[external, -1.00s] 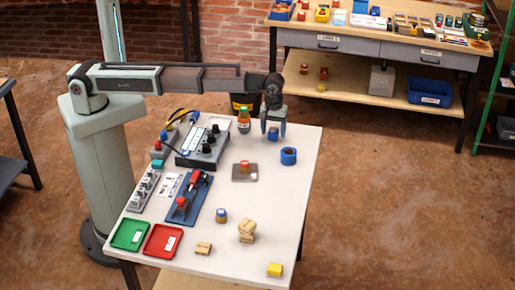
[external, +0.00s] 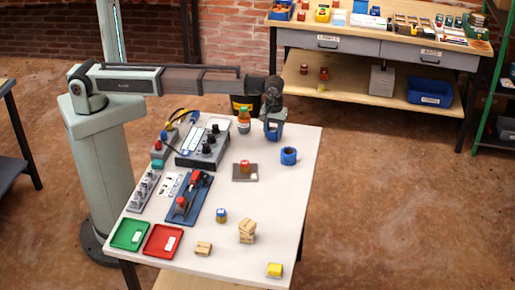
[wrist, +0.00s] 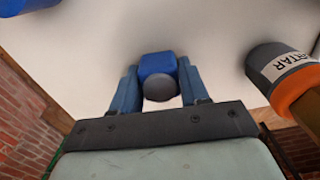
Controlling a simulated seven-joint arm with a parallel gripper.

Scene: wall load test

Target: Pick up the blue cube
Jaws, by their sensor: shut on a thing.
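The blue cube (wrist: 157,63) shows in the wrist view between the two blue fingers of my gripper (wrist: 158,76). My gripper is shut on it, with a finger against each side. A dark grey round shape covers part of the cube's near side. In the external view, my gripper (external: 274,131) points down over the far end of the white table. The cube is mostly hidden between the fingers there. I cannot tell whether it touches the table.
A labelled bottle (external: 244,121) stands close to the left of my gripper; it also shows in the wrist view (wrist: 282,72).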

